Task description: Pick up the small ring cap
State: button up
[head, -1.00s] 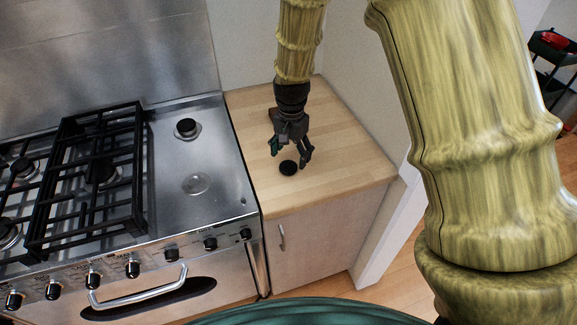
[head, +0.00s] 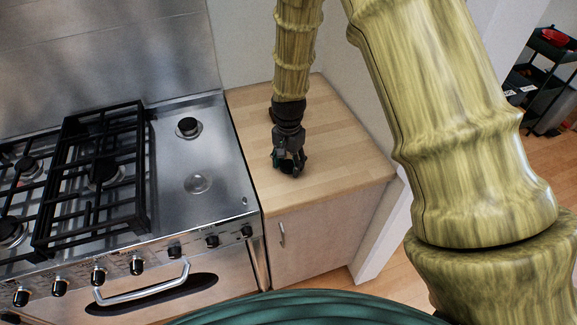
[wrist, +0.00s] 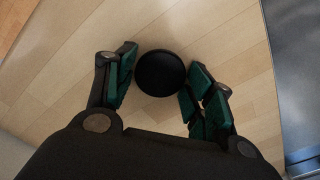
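The small ring cap (wrist: 160,73) is a round black disc on the wooden counter. In the wrist view it lies between my fingertips, slightly toward their far ends. My gripper (wrist: 158,78) is open, with green-padded fingers on either side of the cap. The left fingertip is a little apart from it; the right one is very close, and I cannot tell if it touches. In the head view my gripper (head: 289,168) points down at the counter and largely hides the cap.
The wooden counter (head: 340,150) is mostly clear around the gripper. The steel cooker (head: 220,170) with black grates (head: 95,180) is on the left. A wall borders the counter at the back and right.

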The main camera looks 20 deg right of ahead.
jog(key=c, duration=0.4)
jog(key=shift+r, duration=0.1)
